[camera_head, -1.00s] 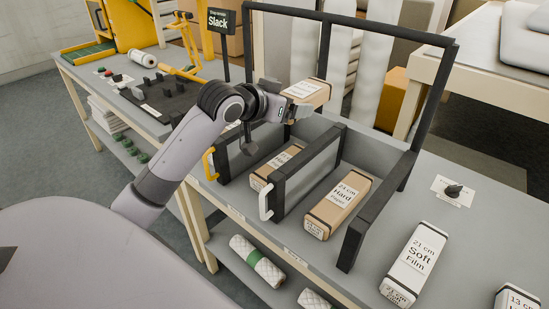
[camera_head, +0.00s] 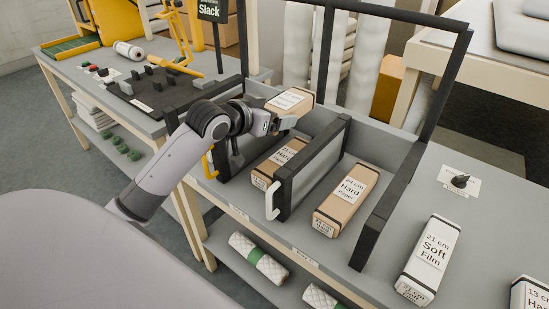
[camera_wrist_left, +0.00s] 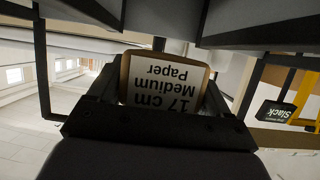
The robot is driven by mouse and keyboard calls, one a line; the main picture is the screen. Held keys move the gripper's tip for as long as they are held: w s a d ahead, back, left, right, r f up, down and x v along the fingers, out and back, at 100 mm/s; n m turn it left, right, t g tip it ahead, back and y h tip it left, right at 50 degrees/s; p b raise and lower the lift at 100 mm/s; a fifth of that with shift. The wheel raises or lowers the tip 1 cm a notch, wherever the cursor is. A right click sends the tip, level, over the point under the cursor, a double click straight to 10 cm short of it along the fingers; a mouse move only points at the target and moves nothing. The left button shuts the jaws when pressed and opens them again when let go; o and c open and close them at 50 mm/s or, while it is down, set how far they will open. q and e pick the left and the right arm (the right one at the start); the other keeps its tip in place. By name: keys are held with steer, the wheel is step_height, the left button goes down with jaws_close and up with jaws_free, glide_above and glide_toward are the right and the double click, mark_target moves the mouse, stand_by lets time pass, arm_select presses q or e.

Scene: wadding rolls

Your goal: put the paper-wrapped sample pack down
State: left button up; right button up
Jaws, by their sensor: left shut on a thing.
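The paper-wrapped sample pack (camera_head: 291,99) is a brown block with a white label and dark end bands. In the left wrist view, the pack (camera_wrist_left: 165,85) has an upside-down label reading 17 cm Medium Paper. My left gripper (camera_head: 284,122) is shut on this pack. It holds the pack at the back of the black-framed bays, above the left bay's far part. I cannot tell whether the pack touches anything below. My right gripper is not in view.
A brown pack (camera_head: 279,160) lies in the left bay and a 24 cm Hard Paper pack (camera_head: 346,200) in the right bay. A black-framed divider (camera_head: 312,165) with a white handle stands between them.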

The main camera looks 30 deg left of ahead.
mark_target(273, 166)
arm_select(q)
step_height(273, 166, down, 12)
steer(key=shift+f+b, duration=0.25)
steer(key=shift+b, duration=0.4)
steer(key=shift+f, duration=0.1)
steer(key=shift+f, duration=0.15)
steer(key=o, duration=1)
